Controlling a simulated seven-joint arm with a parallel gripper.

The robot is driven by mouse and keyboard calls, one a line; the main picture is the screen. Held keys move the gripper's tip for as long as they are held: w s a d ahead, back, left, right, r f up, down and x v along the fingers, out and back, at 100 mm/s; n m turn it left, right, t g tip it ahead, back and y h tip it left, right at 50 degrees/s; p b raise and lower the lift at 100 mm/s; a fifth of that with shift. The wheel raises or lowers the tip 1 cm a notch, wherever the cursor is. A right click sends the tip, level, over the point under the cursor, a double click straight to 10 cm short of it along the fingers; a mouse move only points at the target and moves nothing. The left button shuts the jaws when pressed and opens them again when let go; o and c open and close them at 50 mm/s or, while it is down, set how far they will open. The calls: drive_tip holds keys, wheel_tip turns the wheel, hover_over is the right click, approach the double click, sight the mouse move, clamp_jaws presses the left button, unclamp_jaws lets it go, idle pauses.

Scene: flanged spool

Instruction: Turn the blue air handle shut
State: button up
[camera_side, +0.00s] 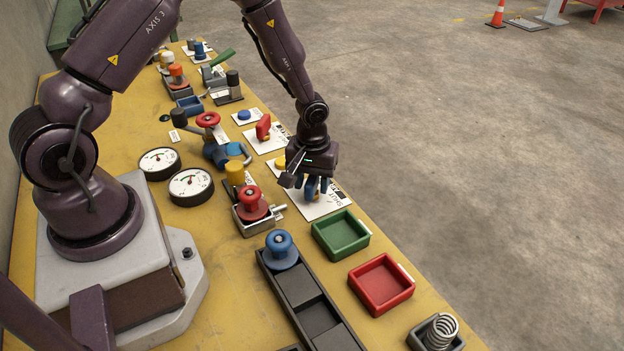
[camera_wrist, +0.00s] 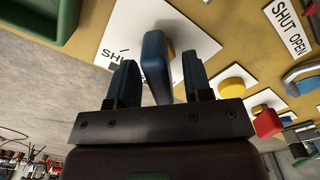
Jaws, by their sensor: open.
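The blue air handle (camera_wrist: 157,68) stands up from a white plate (camera_wrist: 195,28) lettered "SHUT", part of which is hidden. In the wrist view my gripper (camera_wrist: 158,85) is open, with one finger on each side of the handle. Small gaps show between the handle and both fingers, and the handle's far end reaches past the fingertips. In the side view my gripper (camera_side: 314,186) points down over the same white plate (camera_side: 325,204), and the blue handle is mostly hidden among the fingers.
A green tray (camera_side: 341,233) and a red tray (camera_side: 381,284) lie just in front of the plate. A red handle (camera_side: 263,127) on another plate is behind.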

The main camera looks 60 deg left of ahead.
drive_tip(key=shift+c, duration=0.3)
clamp_jaws()
drive_tip(key=shift+m, duration=0.3)
drive_tip(key=m, duration=0.3)
drive_tip(key=shift+m, duration=0.3)
drive_tip(key=m, duration=0.4)
drive_tip(key=shift+m, duration=0.3)
drive_tip(key=m, duration=0.4)
drive_tip(key=shift+m, duration=2.5)
